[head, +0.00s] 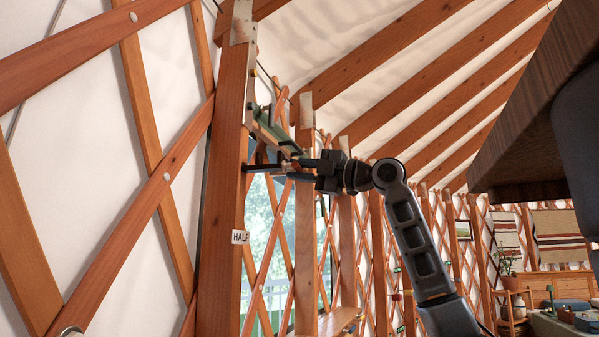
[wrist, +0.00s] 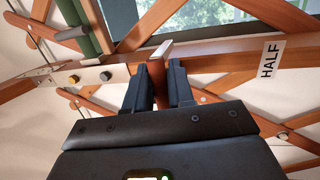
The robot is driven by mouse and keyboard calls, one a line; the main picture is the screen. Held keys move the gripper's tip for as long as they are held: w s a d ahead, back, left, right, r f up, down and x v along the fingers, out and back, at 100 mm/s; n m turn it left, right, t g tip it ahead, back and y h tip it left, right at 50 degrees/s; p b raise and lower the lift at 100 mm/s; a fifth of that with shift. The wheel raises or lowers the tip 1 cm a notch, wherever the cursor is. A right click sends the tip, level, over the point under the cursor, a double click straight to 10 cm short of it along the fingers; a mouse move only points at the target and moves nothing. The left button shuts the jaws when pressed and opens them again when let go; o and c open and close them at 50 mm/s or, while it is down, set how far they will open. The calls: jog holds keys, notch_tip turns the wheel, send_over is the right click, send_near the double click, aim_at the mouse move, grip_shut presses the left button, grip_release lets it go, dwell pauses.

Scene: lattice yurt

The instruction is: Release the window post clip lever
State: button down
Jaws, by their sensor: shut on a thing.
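The wooden window post (head: 228,170) stands upright left of centre in the head view and carries a HALF label (head: 240,237). In the wrist view the post runs across the picture, with the label (wrist: 271,59) at the right. My gripper (head: 290,165) reaches the post's right side from the right. In the wrist view its two dark fingers (wrist: 158,80) are shut on a narrow reddish-brown piece, which looks like the clip lever (wrist: 157,76). A pale metal tip (wrist: 167,49) shows just beyond the fingers. The fingers hide much of the lever and its mounting.
Green rolled parts (wrist: 80,28) and a metal plate with round knobs (wrist: 88,78) lie left of the fingers in the wrist view. Crossing lattice slats (head: 150,110) surround the post. A dark wooden overhang (head: 530,110) fills the head view's upper right.

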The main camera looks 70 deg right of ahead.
jog(key=shift+f, duration=0.15)
jog(key=c, duration=1.1)
grip_release()
jog(key=s+f+b, duration=0.1)
jog(key=s+b, duration=0.1)
jog(key=s, duration=0.5)
jog(key=shift+s+f, duration=0.2)
jog(key=shift+s, duration=0.1)
